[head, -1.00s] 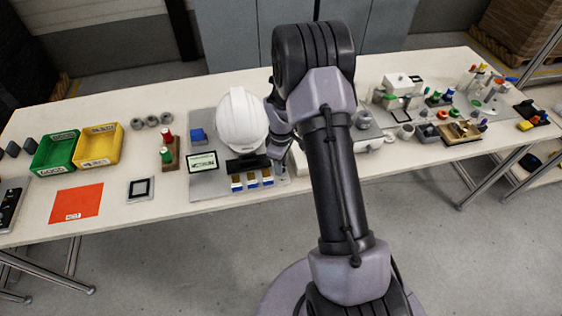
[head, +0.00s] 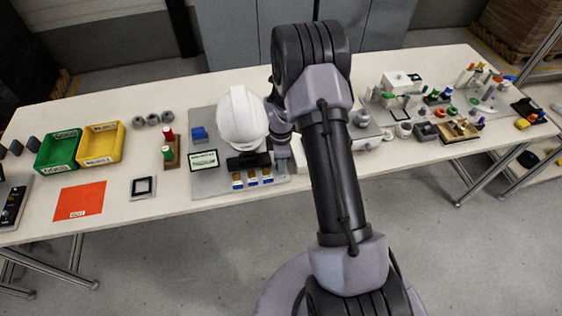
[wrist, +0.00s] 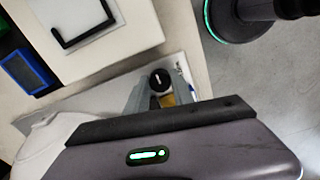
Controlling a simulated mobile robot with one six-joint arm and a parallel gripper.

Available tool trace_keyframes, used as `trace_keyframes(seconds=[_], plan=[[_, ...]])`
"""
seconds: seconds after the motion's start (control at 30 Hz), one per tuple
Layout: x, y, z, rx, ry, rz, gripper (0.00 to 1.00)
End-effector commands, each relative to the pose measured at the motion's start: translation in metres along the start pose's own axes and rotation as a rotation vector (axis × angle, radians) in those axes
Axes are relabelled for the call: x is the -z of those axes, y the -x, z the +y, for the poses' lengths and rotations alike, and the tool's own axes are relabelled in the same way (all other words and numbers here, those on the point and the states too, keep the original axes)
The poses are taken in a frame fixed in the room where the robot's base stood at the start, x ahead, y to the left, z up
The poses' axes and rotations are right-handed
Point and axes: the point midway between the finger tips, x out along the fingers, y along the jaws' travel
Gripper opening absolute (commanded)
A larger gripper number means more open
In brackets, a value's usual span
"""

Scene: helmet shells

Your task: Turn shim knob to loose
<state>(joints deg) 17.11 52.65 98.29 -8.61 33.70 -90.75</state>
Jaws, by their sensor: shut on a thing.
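The shim knob (wrist: 160,77) is a small round black knob with a white mark across its top, seen in the wrist view. My gripper (wrist: 161,93) has its two grey fingers closed on either side of it. A yellow part shows just below the knob, between the fingers. In the head view my gripper (head: 283,166) is low at the right edge of the grey mat, right of the white helmet shell (head: 242,118). The knob cannot be made out there.
Blue-and-white blocks (head: 252,179) stand left of my gripper at the mat's front. A framed card (head: 204,160) lies farther left. A white fixture (wrist: 95,35) lies close above the fingers in the wrist view. The table's front edge is near.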

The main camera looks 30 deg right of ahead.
Motion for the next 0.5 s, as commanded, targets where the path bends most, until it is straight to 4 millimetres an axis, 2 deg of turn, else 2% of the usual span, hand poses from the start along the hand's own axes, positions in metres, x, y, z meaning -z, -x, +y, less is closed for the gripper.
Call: trace_keyframes(seconds=[0.3, 0.33, 0.43, 0.5], plan=[[0.0001, 0.0002, 0.0003, -0.001, 0.0, 0.0, 0.0], [0.0001, 0.0002, 0.0003, -0.001, 0.0, 0.0, 0.33], [0.0, 0.0002, 0.0003, -0.001, 0.0, 0.0, 0.51], [0.0, 0.0002, 0.0002, 0.0, 0.0, 0.0, 0.51]])
